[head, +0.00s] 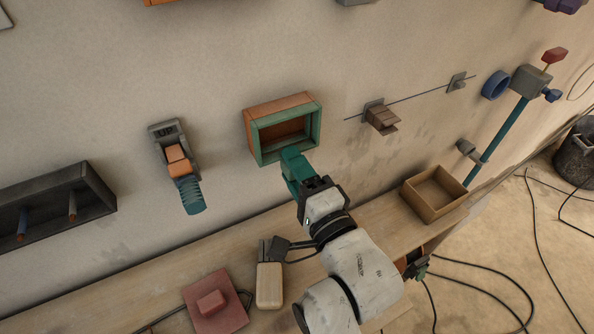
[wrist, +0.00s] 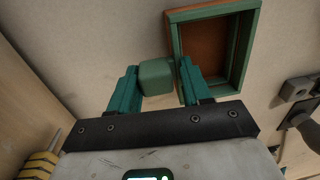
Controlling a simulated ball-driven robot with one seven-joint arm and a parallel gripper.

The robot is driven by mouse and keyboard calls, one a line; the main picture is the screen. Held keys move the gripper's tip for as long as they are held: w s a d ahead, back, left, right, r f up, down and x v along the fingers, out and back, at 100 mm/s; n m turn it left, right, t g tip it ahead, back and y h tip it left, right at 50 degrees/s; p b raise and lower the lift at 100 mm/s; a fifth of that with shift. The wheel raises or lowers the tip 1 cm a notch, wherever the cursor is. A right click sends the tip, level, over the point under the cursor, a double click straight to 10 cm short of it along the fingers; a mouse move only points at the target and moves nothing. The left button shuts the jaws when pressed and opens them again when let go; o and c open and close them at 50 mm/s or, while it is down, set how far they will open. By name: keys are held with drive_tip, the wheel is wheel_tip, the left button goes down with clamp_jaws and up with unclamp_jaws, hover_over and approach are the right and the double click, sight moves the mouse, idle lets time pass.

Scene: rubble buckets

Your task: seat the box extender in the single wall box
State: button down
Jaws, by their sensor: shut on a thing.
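The single wall box (head: 278,105) is an orange box standing out from the wall, open toward me. The box extender (head: 253,139) is a green rectangular frame at the mouth of that box, lined up with its outline. In the wrist view the extender (wrist: 215,11) shows at upper right, with the brown inside of the wall box (wrist: 196,47) behind it. My gripper (head: 294,163) is shut on the extender's green block-shaped grip (wrist: 156,77), below the frame's lower edge. I cannot tell whether the extender is fully against the box.
On the wall are a dark unit marked UP (head: 164,130) at left, a dark trough (head: 55,208) and a grey-brown fitting (head: 381,118) at right. The shelf below carries a red block on a plate (head: 214,302), a wood-handled tool (head: 270,285) and an open tray (head: 419,208).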

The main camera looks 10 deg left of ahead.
drive_tip(key=shift+c, duration=2.1)
unclamp_jaws()
drive_tip(key=shift+s, duration=0.1)
drive_tip(key=r+b+v, duration=0.1)
drive_tip(key=v, duration=0.9)
drive_tip(key=shift+s+d+f, duration=0.25)
drive_tip(key=shift+d+f, duration=0.05)
drive_tip(key=shift+f, duration=0.2)
